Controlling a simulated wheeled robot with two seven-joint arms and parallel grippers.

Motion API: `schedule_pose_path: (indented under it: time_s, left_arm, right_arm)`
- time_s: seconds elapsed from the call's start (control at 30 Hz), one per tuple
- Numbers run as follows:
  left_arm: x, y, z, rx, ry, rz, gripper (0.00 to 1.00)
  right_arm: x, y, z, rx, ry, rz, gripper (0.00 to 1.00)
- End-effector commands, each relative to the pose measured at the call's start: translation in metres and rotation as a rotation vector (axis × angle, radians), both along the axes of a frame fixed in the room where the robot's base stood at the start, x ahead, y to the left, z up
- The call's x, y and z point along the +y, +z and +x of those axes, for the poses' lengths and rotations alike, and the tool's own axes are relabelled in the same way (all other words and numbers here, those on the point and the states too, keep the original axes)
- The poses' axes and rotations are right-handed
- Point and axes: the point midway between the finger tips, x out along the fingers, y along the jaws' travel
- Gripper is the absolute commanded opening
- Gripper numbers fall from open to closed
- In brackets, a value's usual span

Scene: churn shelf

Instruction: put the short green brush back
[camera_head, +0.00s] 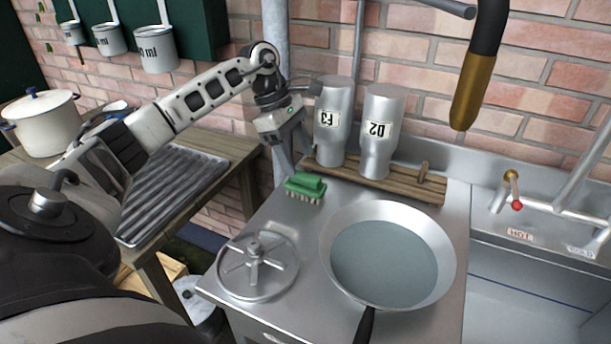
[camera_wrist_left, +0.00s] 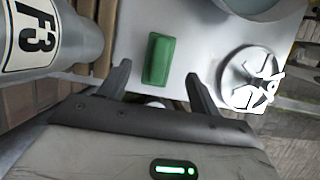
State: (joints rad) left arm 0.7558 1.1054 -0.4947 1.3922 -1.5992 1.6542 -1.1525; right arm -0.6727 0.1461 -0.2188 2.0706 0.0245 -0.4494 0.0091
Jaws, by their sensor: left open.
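The short green brush (camera_head: 305,187) lies on the steel counter top, bristles down, to the front left of the bottle marked F3. In the left wrist view the green brush (camera_wrist_left: 159,60) shows from above, ahead of and between the two fingers. My left gripper (camera_head: 283,160) hangs above and behind the brush, apart from it. In the left wrist view my left gripper (camera_wrist_left: 155,85) is open with nothing between its fingers. My right gripper is not in view.
Bottle F3 (camera_head: 331,125) stands close beside my left gripper, with bottle D2 (camera_head: 378,135) next to it on a wooden rack (camera_head: 408,184). A pan (camera_head: 447,262) and a round metal wheel-like piece (camera_head: 257,266) stand in front. A sink (camera_head: 520,275) lies right.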

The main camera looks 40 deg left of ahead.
Motion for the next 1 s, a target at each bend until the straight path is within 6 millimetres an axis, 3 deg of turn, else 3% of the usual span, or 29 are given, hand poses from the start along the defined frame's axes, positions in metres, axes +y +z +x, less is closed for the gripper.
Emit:
schedule_pose_path:
  time_s: [0.1, 0.3, 1.0]
  left_arm:
    - [0.008, 0.021, -0.002, -0.004, 0.002, -0.001, 0.63]
    - [0.015, 0.039, -0.005, -0.001, 0.0, 0.0, 0.63]
    - [0.016, 0.042, -0.005, 0.001, 0.0, 0.0, 0.63]
  right_arm:
    - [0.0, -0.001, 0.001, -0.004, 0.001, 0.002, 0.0]
    - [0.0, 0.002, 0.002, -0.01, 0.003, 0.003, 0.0]
    - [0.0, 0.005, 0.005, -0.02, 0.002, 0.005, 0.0]
